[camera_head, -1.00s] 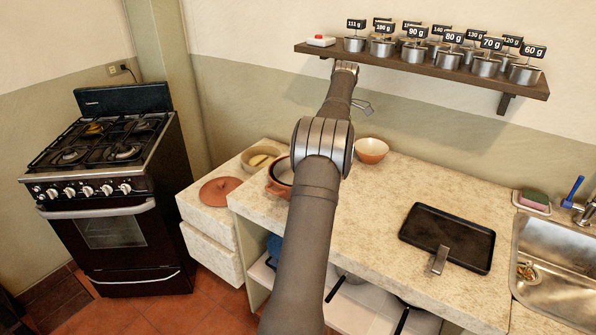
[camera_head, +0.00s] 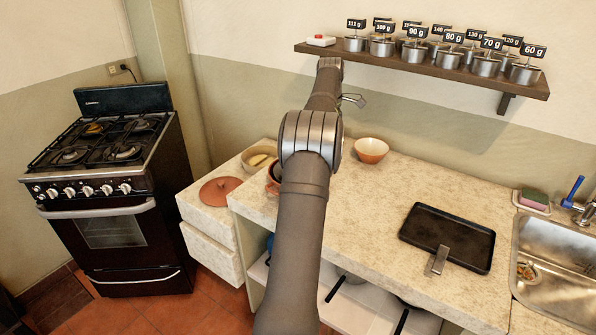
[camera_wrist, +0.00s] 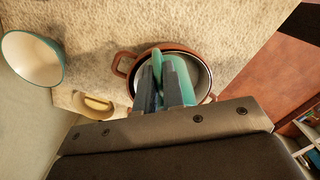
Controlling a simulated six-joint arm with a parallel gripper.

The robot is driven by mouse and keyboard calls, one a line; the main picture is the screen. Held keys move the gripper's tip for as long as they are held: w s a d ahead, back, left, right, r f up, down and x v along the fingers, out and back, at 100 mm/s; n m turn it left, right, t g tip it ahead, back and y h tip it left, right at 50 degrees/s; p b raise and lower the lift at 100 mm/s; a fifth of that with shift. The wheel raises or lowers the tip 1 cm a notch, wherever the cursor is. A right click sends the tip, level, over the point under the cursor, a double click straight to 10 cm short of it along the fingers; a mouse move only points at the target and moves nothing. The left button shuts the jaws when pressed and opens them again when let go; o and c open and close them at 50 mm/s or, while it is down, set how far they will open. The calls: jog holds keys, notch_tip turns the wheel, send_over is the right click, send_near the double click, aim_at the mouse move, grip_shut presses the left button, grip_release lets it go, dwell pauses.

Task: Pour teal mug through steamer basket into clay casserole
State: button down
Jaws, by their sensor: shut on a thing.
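In the wrist view my gripper (camera_wrist: 163,73) is shut on a teal piece (camera_wrist: 156,66), which I take for the teal mug; only parts of it show around the fingers. It is over the clay casserole (camera_wrist: 123,64), an orange-brown pot with side handles. The casserole's inside looks pale grey; I cannot tell whether a steamer basket sits in it. In the head view my arm hides most of the casserole (camera_head: 271,184) and all of the mug. A round pale dish (camera_head: 250,163) with something yellow inside stands left of it; I cannot tell whether this is the steamer basket.
A bowl (camera_head: 371,153) stands right of the casserole near the wall. A terracotta lid (camera_head: 219,191) lies on the left cabinet top. A black tray (camera_head: 445,238) lies on the counter before the sink (camera_head: 555,262). A wall shelf (camera_head: 440,72) with labelled pots hangs above.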

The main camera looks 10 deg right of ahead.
jog(key=shift+a+r+h, duration=0.1)
jog(key=shift+r+h, duration=0.2)
jog(key=shift+a+h, duration=0.4)
jog(key=shift+h, duration=0.5)
dwell(0.7)
jog(key=shift+w+a+r+h+b, duration=0.1)
jog(key=shift+a+r+h+b, duration=0.1)
jog(key=shift+a+r+h, duration=0.45)
jog(key=shift+a+r+h+b, duration=0.2)
jog(key=shift+r+h, duration=0.2)
jog(key=shift+h, duration=0.55)
dwell(2.2)
jog(key=shift+w+a+r+g+h+b, duration=0.1)
jog(key=shift+a+r+g+h+b, duration=0.1)
jog(key=shift+a+r+h, duration=0.5)
jog(key=shift+w+a+r+g+h+b, duration=0.15)
jog(key=shift+a+h, duration=0.3)
jog(key=shift+h, duration=0.45)
dwell(0.7)
